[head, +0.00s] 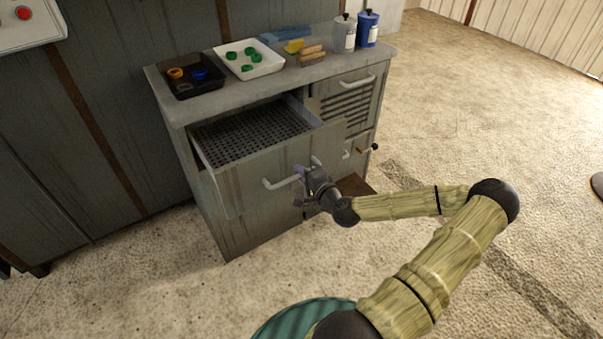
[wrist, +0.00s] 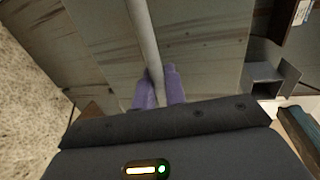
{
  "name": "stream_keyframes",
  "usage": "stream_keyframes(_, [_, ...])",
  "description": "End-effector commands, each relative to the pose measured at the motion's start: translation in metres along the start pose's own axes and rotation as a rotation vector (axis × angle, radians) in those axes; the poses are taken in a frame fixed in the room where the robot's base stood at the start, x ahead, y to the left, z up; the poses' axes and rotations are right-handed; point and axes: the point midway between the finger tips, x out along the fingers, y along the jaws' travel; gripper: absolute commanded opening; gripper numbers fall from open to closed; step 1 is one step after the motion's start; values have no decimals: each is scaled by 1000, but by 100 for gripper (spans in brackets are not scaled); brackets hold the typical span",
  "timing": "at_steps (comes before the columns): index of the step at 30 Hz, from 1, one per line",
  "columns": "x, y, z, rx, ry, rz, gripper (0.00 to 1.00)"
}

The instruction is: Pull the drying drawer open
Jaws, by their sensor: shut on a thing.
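The drying drawer (head: 243,184) is the upper left drawer of a grey metal cabinet. It stands pulled out, and its dark perforated tray floor (head: 250,132) shows, empty. A pale bar handle (head: 277,184) runs across its front. My gripper (head: 304,176) is at the handle's right part, shut on it. In the wrist view the purple fingers (wrist: 158,88) sit on either side of the pale handle bar (wrist: 143,35), with the drawer front behind it. The fingertips are partly hidden in the head view.
The cabinet top (head: 215,88) holds a black tray (head: 191,87), a white tray (head: 249,72) with green rings, brushes, a white bottle (head: 344,38) and a blue bottle (head: 367,30). A vented panel (head: 347,103) is right of the drawer. Open floor lies in front.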

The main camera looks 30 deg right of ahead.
Motion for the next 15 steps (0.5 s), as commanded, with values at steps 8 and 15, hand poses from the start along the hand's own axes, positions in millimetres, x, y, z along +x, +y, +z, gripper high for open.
stream_keyframes(8, [0, 1, -1, 0, 2, 1, 30])
stream_keyframes(15, [-1, 0, 0, 0, 1, 1, 30])
